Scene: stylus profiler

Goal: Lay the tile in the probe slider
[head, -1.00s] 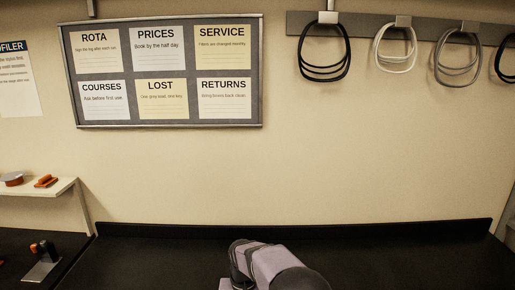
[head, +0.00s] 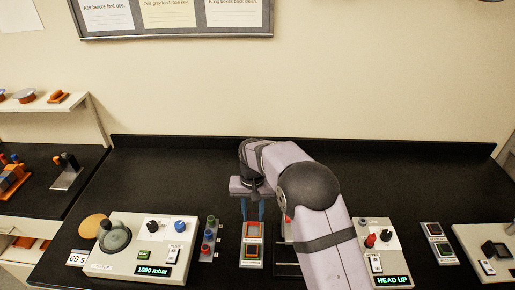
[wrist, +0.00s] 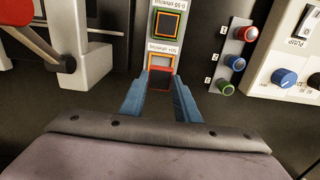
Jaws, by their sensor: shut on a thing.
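My gripper (wrist: 159,92) has two blue fingers and is shut on a dark red tile (wrist: 159,83). The tile is at the end of a pale holder plate, beside an orange-edged pocket marked 50+ ohm/sq. I cannot tell whether it is clear of the plate. In the head view my gripper (head: 252,208) is at the far end of this holder plate (head: 264,241). A second, dark tile with an orange edge (wrist: 167,23) lies in the other pocket.
A pump unit (head: 143,262) with knobs stands left, with a strip of coloured knobs (head: 208,240) near the holder. Right are a HEAD UP control box (head: 372,235) and a plate with two coloured squares (head: 438,244). The black bench (head: 180,175) behind is clear.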

